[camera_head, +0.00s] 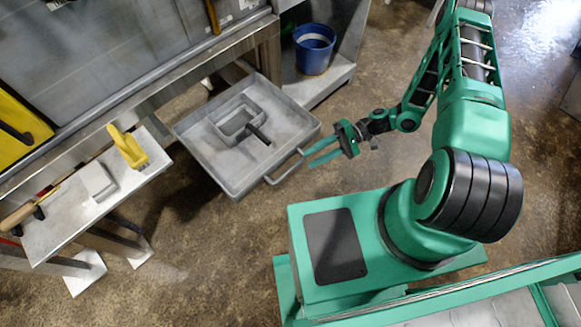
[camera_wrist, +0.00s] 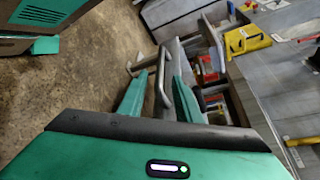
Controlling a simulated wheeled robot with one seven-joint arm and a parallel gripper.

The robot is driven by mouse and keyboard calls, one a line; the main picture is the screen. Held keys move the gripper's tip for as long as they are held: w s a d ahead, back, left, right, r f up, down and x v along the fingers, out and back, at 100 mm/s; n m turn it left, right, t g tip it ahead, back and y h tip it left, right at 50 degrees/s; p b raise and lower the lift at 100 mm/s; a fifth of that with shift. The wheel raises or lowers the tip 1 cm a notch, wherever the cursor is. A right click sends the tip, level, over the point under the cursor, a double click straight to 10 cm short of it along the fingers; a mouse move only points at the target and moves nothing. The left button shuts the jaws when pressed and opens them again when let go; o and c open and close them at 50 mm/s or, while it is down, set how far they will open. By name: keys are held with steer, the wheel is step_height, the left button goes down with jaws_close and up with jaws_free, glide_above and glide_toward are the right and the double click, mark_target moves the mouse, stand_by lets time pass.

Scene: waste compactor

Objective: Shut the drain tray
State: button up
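The drain tray (camera_head: 187,130) is a shallow grey metal tray pulled out from under the compactor's front edge. A bar handle (camera_head: 283,178) sticks out from its near right side. My gripper (camera_head: 310,157) is at that handle, its two green fingers pointing left toward the tray. In the wrist view, my gripper (camera_wrist: 157,92) has its fingers apart, with the handle (camera_wrist: 164,88) showing between them. I cannot tell whether either finger touches the bar.
A square grey frame (camera_head: 222,125) and a dark handle-like piece lie in the tray. A blue bucket (camera_head: 314,57) stands behind on a low shelf. Floor between is clear.

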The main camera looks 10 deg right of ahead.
mark_target(292, 168)
steer(key=x, duration=0.8)
steer(key=shift+s+a+f, duration=0.1)
steer(key=shift+s+a, duration=0.05)
steer(key=shift+a, duration=0.25)
